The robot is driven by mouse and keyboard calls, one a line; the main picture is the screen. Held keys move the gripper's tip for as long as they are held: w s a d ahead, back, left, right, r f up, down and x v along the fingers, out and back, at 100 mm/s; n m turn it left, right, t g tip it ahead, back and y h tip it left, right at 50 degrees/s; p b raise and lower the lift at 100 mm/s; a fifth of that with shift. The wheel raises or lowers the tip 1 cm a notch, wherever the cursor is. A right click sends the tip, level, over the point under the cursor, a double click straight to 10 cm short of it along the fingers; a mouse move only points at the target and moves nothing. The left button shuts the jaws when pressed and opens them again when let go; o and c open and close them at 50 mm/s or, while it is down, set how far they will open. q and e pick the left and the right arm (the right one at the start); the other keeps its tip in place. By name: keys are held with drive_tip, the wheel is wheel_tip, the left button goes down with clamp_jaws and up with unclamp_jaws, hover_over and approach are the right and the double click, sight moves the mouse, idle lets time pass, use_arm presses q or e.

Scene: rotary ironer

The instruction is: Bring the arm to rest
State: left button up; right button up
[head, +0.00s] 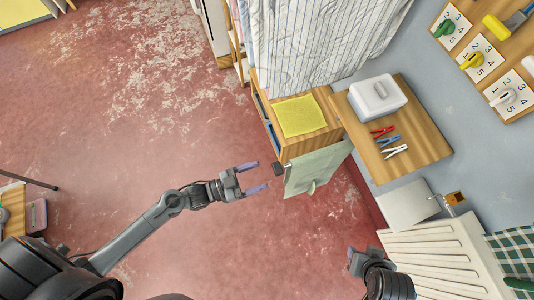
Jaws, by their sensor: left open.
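My left arm reaches in from the lower left, and its gripper (261,176) is open with its two purple-tipped fingers apart. Nothing is between the fingers. It hangs over the red floor, just left of a small dark block (278,169) on the wooden cabinet's near end. A pale green cloth (318,168) hangs from that end, a little right of the fingers and apart from them. My right gripper (351,258) shows partly at the bottom, left of the radiator; its fingers are too small to read.
The wooden cabinet carries a yellow cloth (299,116). A wooden shelf (427,132) beside it holds a white box (377,97) and several coloured clothespins (388,140). A white radiator (440,258) stands at lower right. The red floor (150,130) at left is mostly clear.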

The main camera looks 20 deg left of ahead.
use_arm(q)
drive_tip(key=shift+s+a, duration=0.45)
